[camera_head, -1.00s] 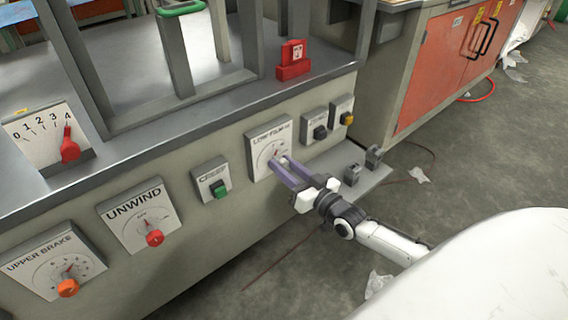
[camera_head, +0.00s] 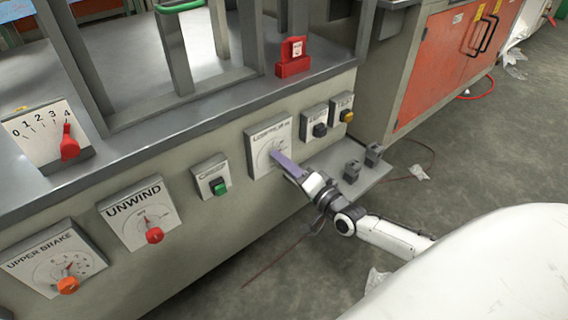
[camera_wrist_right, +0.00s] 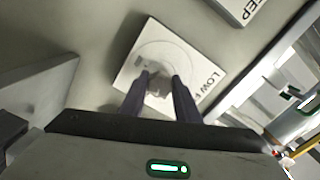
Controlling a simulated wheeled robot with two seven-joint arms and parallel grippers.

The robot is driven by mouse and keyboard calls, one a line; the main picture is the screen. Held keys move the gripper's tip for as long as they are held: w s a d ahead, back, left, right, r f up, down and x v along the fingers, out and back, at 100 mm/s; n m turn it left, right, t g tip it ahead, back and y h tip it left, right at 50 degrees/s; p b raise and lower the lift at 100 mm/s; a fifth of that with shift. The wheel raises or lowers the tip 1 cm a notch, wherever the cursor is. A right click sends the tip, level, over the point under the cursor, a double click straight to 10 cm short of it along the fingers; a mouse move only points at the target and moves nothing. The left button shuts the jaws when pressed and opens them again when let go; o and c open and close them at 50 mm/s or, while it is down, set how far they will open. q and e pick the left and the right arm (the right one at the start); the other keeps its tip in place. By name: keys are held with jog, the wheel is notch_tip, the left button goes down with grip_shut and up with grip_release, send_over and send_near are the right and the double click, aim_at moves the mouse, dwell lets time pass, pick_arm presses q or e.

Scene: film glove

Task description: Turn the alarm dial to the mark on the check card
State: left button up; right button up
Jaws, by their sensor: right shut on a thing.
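The alarm dial plate, lettered LOW FILM (camera_head: 257,139), is on the machine's front panel, right of the middle. Its knob is mostly hidden by my gripper in the head view. My right gripper (camera_head: 276,156) is at the plate, its fingers pointing into the dial's centre. In the right wrist view the two fingers (camera_wrist_right: 160,80) are on either side of the small grey knob (camera_wrist_right: 159,84), shut on it. The plate (camera_wrist_right: 133,70) looks tilted there, with its lettering at the right. I cannot pick out a check card for sure. My left gripper is not in view.
The panel also holds the UNWIND dial (camera_head: 139,214), the UPPER BRAKE dial (camera_head: 55,259), a green button (camera_head: 219,187), a black switch (camera_head: 320,130) and a yellow button (camera_head: 347,116). A small ledge with grey pedals (camera_head: 352,171) juts out below my right gripper.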

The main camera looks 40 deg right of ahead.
jog(key=shift+f+m, duration=0.1)
jog(key=shift+m, duration=0.7)
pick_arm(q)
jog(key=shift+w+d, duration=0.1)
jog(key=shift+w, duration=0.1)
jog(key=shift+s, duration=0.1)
pick_arm(e)
jog(key=shift+m, duration=0.4)
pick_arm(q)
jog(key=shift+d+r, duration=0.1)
pick_arm(e)
jog(key=o, duration=1)
jog(key=shift+o, duration=0.2)
jog(key=shift+s, duration=0.15)
pick_arm(q)
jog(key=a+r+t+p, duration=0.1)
jog(key=p, duration=0.1)
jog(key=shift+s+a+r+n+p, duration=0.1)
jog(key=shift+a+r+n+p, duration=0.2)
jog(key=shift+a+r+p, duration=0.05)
pick_arm(e)
jog(key=s, duration=1)
jog(key=shift+d, duration=0.4)
